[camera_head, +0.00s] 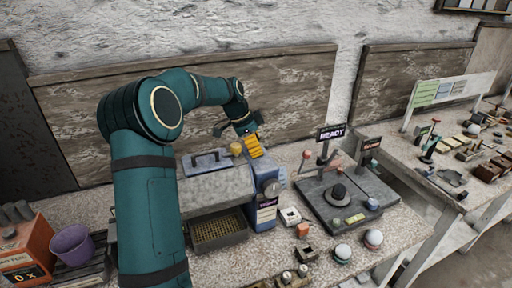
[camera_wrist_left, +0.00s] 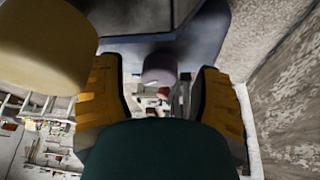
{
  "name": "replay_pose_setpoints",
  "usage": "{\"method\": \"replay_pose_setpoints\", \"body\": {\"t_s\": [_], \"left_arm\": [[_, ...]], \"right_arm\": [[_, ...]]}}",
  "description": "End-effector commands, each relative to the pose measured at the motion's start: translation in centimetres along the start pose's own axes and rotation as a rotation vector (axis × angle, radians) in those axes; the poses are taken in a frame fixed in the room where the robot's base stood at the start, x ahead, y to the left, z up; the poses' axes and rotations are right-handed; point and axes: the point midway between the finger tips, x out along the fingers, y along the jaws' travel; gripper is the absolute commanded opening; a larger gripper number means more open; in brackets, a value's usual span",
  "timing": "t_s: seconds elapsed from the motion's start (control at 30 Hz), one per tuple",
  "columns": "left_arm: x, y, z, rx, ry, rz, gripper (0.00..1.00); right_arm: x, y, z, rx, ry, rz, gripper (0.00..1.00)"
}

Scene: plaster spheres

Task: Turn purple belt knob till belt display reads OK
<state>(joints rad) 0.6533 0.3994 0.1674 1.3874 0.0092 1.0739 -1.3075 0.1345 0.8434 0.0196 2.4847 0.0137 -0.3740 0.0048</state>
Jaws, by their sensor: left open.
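A round greyish-purple knob (camera_head: 271,188) sits on the right end of a grey box machine (camera_head: 215,187). In the left wrist view, the knob (camera_wrist_left: 158,70) shows beyond and between my two yellow fingers, apart from them. My left gripper (camera_head: 254,146) is open and empty, above the machine's back right corner. A dark display (camera_head: 331,132) on a post to the right reads READY. My right gripper is not in view.
A yellowish cylinder (camera_head: 236,149) stands on the machine close to my left fingers, and looms large in the wrist view (camera_wrist_left: 45,45). A black handle (camera_head: 207,158) is on the machine's top. A grey plate fixture (camera_head: 338,200) stands to the right. A purple cup (camera_head: 72,243) is far left.

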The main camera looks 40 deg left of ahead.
Motion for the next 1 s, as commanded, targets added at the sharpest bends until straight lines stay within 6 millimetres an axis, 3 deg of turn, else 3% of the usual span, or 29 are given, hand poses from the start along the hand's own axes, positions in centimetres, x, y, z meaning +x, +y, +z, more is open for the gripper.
{"method": "replay_pose_setpoints", "body": {"t_s": [0.33, 0.37, 0.53, 1.0], "left_arm": [[0.38, 0.01, -0.01, 0.000, 0.000, 0.000, 0.65], [0.38, 0.01, -0.01, 0.000, 0.000, 0.000, 0.60], [0.36, 0.01, -0.01, 0.000, 0.000, 0.000, 0.01], [0.44, 0.09, -0.02, -0.035, 0.000, -0.013, 0.00]], "right_arm": [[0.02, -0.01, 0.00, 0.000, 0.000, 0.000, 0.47], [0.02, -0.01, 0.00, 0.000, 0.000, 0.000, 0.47], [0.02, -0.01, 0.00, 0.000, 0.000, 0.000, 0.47], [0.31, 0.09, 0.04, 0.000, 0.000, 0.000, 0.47]]}}
